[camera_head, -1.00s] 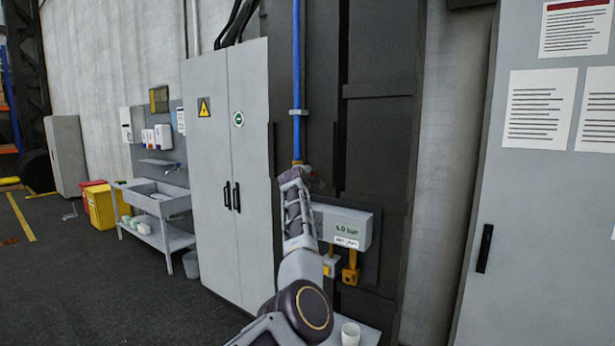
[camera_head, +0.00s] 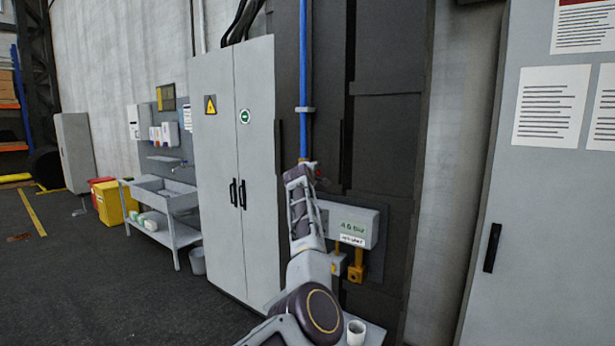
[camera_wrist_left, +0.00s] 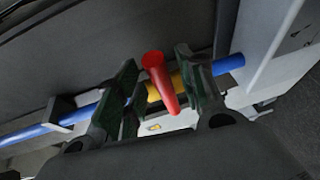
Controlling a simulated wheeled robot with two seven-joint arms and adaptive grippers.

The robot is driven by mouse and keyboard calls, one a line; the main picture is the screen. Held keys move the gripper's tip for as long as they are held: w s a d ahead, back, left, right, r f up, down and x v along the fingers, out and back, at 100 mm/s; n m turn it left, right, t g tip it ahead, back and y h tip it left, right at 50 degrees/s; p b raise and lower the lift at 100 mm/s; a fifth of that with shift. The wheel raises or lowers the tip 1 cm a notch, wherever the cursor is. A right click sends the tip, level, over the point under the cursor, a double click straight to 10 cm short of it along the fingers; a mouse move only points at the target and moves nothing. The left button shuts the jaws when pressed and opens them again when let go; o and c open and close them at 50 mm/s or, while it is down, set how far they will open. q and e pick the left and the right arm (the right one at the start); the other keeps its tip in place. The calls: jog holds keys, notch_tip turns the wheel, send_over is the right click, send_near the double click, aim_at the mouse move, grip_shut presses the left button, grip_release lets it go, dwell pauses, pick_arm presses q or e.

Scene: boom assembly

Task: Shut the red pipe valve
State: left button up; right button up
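The red valve handle (camera_wrist_left: 161,84) shows in the left wrist view as a short red bar between my left gripper's two dark fingers (camera_wrist_left: 157,72). It looks crosswise to the pipe there. The fingers stand apart on either side, and I see gaps between them and the handle. Behind it are a yellow valve body (camera_wrist_left: 181,82) and the blue pipe (camera_wrist_left: 75,116). In the head view, my left gripper (camera_head: 297,176) is at the lower end of the upright blue pipe (camera_head: 303,70); a small red part (camera_head: 318,170) shows just right of it. My right gripper is not in view.
A grey box with a green readout (camera_head: 352,224) and yellow fittings (camera_head: 356,268) sits right below the gripper. A tall grey cabinet (camera_head: 215,160) stands to the left, another grey cabinet (camera_head: 520,200) to the right. A white cup (camera_head: 356,332) is below.

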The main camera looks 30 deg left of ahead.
pick_arm(q)
jog(key=v, duration=1.1)
dwell(0.6)
dwell(0.5)
jog(key=shift+f, duration=0.2)
